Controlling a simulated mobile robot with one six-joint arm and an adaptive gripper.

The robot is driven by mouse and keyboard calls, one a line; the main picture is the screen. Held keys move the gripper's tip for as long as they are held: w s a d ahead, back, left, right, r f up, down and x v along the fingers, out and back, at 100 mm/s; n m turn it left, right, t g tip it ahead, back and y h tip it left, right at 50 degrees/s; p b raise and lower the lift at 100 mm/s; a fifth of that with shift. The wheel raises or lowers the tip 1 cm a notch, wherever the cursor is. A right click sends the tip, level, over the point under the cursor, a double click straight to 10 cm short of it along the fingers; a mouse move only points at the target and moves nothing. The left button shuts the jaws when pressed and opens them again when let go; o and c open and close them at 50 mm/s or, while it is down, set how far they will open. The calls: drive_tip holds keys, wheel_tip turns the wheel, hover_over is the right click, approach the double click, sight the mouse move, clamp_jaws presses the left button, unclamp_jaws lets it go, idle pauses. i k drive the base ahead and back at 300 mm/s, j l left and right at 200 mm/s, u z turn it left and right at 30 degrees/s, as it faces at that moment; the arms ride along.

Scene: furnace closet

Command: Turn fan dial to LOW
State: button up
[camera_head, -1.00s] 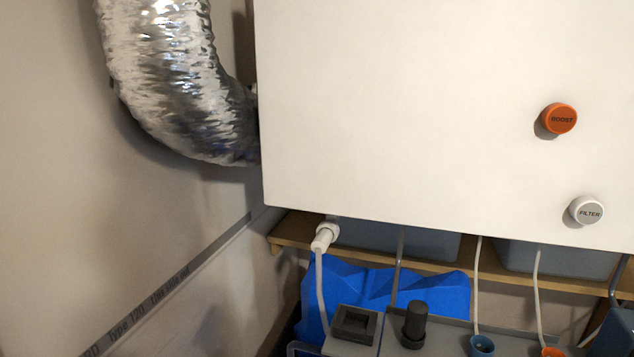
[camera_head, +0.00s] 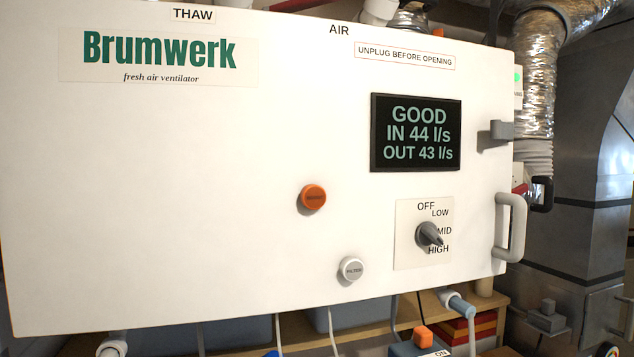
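The fan dial (camera_head: 428,234) is a dark grey pointer knob on a pale square plate (camera_head: 405,258), low on the right of the white ventilator's front. Its labels run OFF, LOW, MID and HIGH from top to bottom along the right. The knob's narrow end points right and slightly down, near MID and HIGH; I cannot tell exactly which mark it meets. The display (camera_head: 416,133) above it reads GOOD, IN 44 l/s, OUT 43 l/s. My gripper is not in view, and nothing touches the dial.
An orange button (camera_head: 313,197) and a white FILTER button (camera_head: 351,269) stick out left of the dial. A grey door handle (camera_head: 512,227) and a latch (camera_head: 501,130) are to its right. Silver ducts (camera_head: 541,70) stand beyond. Hoses and a shelf (camera_head: 435,303) lie below.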

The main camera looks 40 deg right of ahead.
sight(427, 232)
drive_tip(key=z, duration=1.5)
